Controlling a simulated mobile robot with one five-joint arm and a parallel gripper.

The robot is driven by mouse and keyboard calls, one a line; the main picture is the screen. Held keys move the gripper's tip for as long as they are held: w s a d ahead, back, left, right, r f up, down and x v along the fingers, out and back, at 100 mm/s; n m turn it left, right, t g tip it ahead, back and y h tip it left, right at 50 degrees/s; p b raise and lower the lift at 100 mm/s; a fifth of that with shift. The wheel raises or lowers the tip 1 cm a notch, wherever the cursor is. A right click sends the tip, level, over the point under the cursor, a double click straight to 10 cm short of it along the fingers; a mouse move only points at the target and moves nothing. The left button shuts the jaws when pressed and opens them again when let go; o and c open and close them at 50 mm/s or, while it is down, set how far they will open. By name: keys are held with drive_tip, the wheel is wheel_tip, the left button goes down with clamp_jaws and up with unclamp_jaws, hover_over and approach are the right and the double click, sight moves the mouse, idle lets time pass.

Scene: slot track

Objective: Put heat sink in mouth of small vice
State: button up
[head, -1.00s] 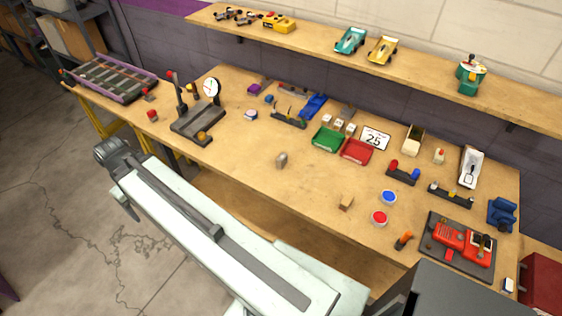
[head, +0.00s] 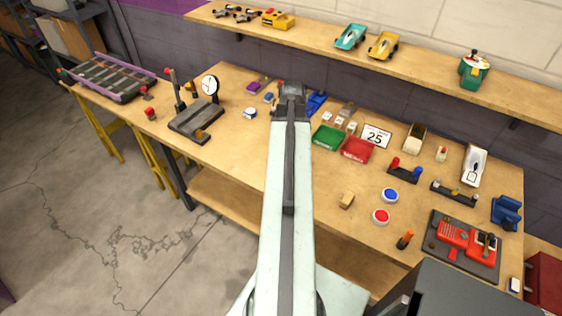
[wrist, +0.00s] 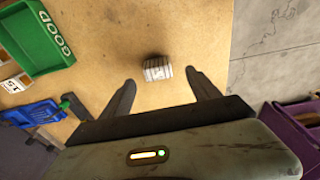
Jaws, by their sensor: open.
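The heat sink (wrist: 158,68) is a small grey block with ribs, lying on the bench in the wrist view. My gripper (wrist: 161,79) is open, with one finger to each side of the heat sink's line in the picture. The block shows just beyond the fingertips, not gripped. In the head view my arm covers the heat sink. A blue object that looks like the small vice (head: 505,211) stands at the bench's right end in the head view. Its mouth is too small to make out.
A green bin (wrist: 38,38) lies left of my gripper in the wrist view, with a blue object (wrist: 32,113) below it. A red bin (head: 357,150), wooden block (head: 346,200), blue disc (head: 390,195) and red disc (head: 381,216) are on the bench (head: 325,178). Bench around the heat sink is clear.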

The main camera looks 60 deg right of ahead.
drive_tip(key=f+b, duration=0.4)
drive_tip(key=w+f+b, duration=0.1)
drive_tip(key=f+b, duration=0.1)
drive_tip(key=f, duration=0.1)
drive_tip(key=shift+d, duration=0.2)
drive_tip(key=shift+r, duration=0.15)
clamp_jaws()
wheel_tip(320, 180, up, 10)
drive_tip(key=p, duration=1)
drive_tip(key=shift+r, duration=0.15)
